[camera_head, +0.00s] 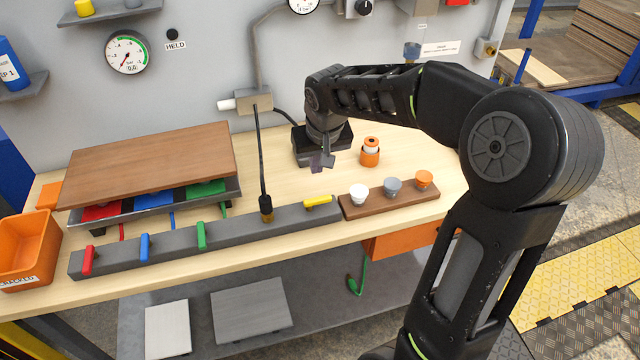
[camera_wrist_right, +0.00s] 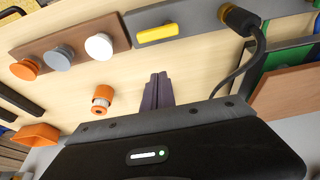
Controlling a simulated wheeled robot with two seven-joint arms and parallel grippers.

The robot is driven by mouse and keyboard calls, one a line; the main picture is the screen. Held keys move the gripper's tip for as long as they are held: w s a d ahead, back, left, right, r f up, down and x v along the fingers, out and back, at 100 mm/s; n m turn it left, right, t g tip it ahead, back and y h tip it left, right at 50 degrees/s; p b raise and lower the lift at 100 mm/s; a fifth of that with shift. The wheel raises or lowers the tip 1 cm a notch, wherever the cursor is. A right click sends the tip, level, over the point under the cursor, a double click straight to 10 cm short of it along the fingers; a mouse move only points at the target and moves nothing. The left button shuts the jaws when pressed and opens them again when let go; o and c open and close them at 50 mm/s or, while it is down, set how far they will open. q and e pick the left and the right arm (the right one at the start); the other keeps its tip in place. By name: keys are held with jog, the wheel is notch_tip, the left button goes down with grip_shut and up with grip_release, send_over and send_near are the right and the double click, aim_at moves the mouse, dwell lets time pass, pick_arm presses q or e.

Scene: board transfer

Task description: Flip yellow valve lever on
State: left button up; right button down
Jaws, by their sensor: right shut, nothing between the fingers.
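The yellow valve lever (camera_head: 318,201) sits at the right end of the long grey valve bar (camera_head: 172,247). It lies along the bar, while the red (camera_head: 88,261), blue (camera_head: 145,247) and green (camera_head: 201,235) levers lie across it. The yellow lever also shows at the top of the right wrist view (camera_wrist_right: 157,32). My right gripper (camera_head: 322,162) is shut and empty. It is beyond the bar on the wall side, apart from the yellow lever, with its fingers (camera_wrist_right: 157,92) pointing toward the bar in the wrist view. My left gripper is not in view.
A brown block (camera_head: 372,206) with white, grey and orange knobs adjoins the bar's right end. An orange-and-white cylinder (camera_head: 370,152) stands right of my gripper. A black hose (camera_head: 262,150) rises from the bar left of the yellow lever. A brown board (camera_head: 150,165) lies further left.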

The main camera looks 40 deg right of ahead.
aim_at(318, 201)
jog(key=x, duration=0.5)
jog(key=shift+f+p, duration=0.25)
jog(key=shift+p, duration=0.15)
jog(key=s, duration=0.2)
jog(key=s+a+p, duration=0.1)
jog(key=shift+s+r, duration=0.2)
jog(key=shift+r, duration=0.1)
jog(key=shift+s+a+f, duration=0.15)
